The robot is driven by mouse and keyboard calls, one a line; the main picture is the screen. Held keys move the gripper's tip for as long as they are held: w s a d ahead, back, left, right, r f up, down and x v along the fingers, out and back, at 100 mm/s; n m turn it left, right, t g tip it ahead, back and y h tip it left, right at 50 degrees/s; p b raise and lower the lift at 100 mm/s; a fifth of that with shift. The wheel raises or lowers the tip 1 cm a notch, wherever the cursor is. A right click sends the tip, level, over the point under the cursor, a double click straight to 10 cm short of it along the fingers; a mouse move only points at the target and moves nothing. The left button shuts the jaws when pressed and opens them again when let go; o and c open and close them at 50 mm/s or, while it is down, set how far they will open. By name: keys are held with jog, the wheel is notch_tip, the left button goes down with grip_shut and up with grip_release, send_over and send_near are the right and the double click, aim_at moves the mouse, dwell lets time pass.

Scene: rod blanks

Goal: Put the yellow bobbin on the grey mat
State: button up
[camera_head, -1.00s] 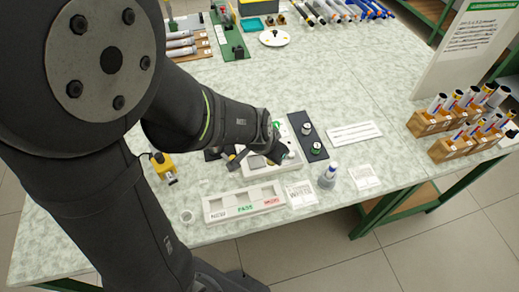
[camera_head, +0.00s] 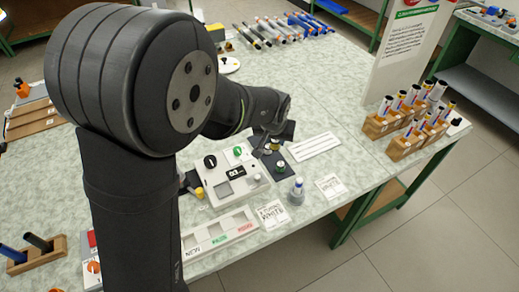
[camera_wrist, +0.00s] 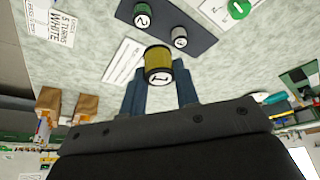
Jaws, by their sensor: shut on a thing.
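The yellow bobbin (camera_wrist: 158,62), with a white end marked 1, is held between the fingertips of my gripper (camera_wrist: 160,82) in the wrist view. A dark grey slab, which may be the grey mat (camera_wrist: 187,24), lies beyond it in that view. It carries a green bobbin marked 2 (camera_wrist: 143,15) and a grey bobbin marked 3 (camera_wrist: 180,38). In the head view, my gripper (camera_head: 273,140) is over or beside the far end of the dark slab (camera_head: 270,158). My wrist hides part of that area, and I cannot make out the yellow bobbin there.
A white device (camera_head: 212,193) with a dial and display stands left of the slab. A striped white card (camera_head: 315,146) lies to its right. Wooden rod racks (camera_head: 405,145) stand at the right.

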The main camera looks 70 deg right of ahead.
jog(key=d+f+n, duration=0.2)
jog(key=d, duration=0.6)
send_over(258, 139)
jog(key=shift+t, duration=0.4)
notch_tip(258, 139, down, 7)
jog(key=shift+s+r, duration=0.1)
jog(key=shift+f, duration=2)
jog(key=shift+f, duration=0.15)
jog(key=o, duration=0.9)
jog(key=shift+o, duration=0.2)
jog(key=v, duration=1.2)
